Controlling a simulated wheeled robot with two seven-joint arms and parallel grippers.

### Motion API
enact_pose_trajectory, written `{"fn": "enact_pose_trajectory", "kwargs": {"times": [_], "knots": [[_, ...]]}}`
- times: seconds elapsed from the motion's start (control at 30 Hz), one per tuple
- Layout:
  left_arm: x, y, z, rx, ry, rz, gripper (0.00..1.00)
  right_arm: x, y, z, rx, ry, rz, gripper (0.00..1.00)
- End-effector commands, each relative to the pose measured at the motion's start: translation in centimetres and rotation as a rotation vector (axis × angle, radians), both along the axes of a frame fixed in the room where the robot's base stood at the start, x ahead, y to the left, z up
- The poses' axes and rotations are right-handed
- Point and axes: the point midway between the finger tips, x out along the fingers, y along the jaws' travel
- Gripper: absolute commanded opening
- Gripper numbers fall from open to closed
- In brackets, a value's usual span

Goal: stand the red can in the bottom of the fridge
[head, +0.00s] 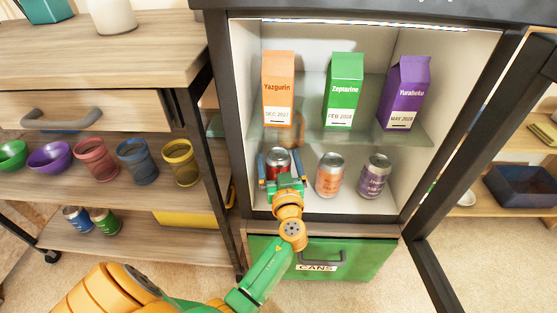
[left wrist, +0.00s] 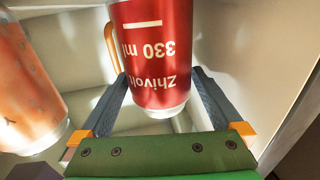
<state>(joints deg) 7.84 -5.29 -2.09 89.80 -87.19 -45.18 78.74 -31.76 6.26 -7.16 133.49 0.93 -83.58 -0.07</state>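The red can (head: 278,160) stands upright at the left of the fridge's lower compartment, its base hidden by my gripper. In the left wrist view the red can (left wrist: 158,50) appears upside down, its label facing the camera. My left gripper (head: 280,166) is in the fridge, with one finger on each side of the can. In the left wrist view its fingers (left wrist: 160,75) are spread wide around the can. A narrow gap shows at the can's right in the head view. The fridge's lower compartment (head: 320,207) is open at the front. My right gripper is out of view.
An orange can (head: 330,175) and a purple can (head: 374,176) stand right of the red can. Above them, orange (head: 279,88), green (head: 344,90) and purple (head: 404,92) cartons stand on a glass shelf. The open fridge door (head: 480,120) is at the right.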

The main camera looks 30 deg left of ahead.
Motion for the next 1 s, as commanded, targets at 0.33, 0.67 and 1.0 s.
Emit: {"fn": "enact_pose_trajectory", "kwargs": {"times": [0.33, 0.67, 1.0], "knots": [[-2.2, -2.0, 0.0, -0.003, 0.002, -0.002, 1.0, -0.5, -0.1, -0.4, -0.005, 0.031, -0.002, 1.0], [-5.6, -5.1, 0.1, 0.0, 0.0, 0.0, 1.0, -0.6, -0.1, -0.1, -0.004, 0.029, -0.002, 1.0], [-5.5, -5.1, 0.2, 0.001, -0.001, 0.0, 1.0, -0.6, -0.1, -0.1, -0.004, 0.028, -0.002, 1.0]]}}
